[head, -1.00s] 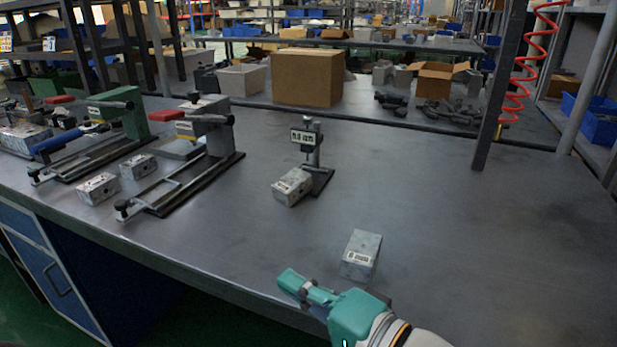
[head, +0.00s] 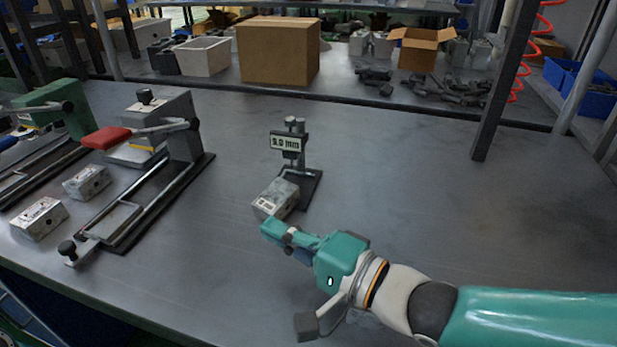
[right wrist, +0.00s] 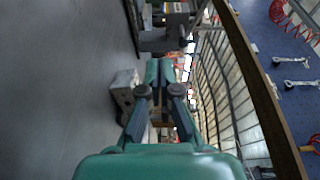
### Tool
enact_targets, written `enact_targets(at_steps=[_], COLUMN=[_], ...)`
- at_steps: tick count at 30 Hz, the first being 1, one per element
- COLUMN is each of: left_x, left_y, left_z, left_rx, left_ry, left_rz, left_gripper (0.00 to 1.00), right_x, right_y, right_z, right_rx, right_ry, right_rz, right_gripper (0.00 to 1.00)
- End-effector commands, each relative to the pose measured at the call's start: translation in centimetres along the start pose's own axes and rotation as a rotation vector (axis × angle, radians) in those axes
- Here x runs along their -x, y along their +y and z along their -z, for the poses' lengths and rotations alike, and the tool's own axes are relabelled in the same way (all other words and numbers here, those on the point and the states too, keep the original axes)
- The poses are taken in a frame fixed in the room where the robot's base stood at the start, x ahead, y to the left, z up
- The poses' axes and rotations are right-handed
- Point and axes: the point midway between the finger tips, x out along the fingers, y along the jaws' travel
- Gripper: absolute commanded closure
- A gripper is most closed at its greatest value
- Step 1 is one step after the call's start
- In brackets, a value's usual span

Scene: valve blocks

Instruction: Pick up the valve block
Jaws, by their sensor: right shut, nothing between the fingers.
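A grey metal valve block (head: 277,197) lies on the bench at the foot of a height gauge (head: 291,150) with a mm display. In the right wrist view this block (right wrist: 124,88) is left of the fingers. My right gripper (head: 268,229) is shut and empty, with its fingertips just in front of the block; I cannot tell whether they touch. The fingertips (right wrist: 160,72) show close together in the right wrist view. Another block near the front is mostly hidden behind my right arm. Two more valve blocks, a nearer one (head: 39,218) and a farther one (head: 87,182), lie at left. My left gripper is not in view.
A clamp fixture with a red handle (head: 107,138) and long rails stands left of the gauge. A cardboard box (head: 279,52), a grey bin (head: 201,57) and dark parts line the back. A dark post (head: 503,85) rises at right. The bench between gauge and post is clear.

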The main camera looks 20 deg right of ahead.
Motion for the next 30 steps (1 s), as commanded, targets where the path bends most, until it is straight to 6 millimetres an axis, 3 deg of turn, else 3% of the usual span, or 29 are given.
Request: enact_targets(at_steps=[1,3,14,18,20,30], left_x=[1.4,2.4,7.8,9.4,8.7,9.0], left_y=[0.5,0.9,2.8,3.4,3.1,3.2], left_z=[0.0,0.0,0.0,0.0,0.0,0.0], left_rx=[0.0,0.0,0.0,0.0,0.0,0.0], left_ry=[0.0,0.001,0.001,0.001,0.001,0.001], left_rz=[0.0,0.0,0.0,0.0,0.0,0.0], left_gripper=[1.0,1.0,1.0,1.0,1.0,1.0], right_x=[-0.4,-0.7,-1.5,-2.4,-2.9,-5.5], right_y=[-0.5,-0.5,-0.7,-0.5,0.0,0.0], right_z=[1.1,2.2,4.2,7.1,8.3,15.3], right_rx=[-0.005,-0.006,-0.006,-0.005,-0.001,0.001], right_ry=[0.006,0.003,-0.001,0.003,0.002,-0.001], right_rz=[-0.007,-0.007,-0.005,-0.004,0.001,0.001], right_gripper=[1.0,1.0,1.0,1.0,1.0,1.0])
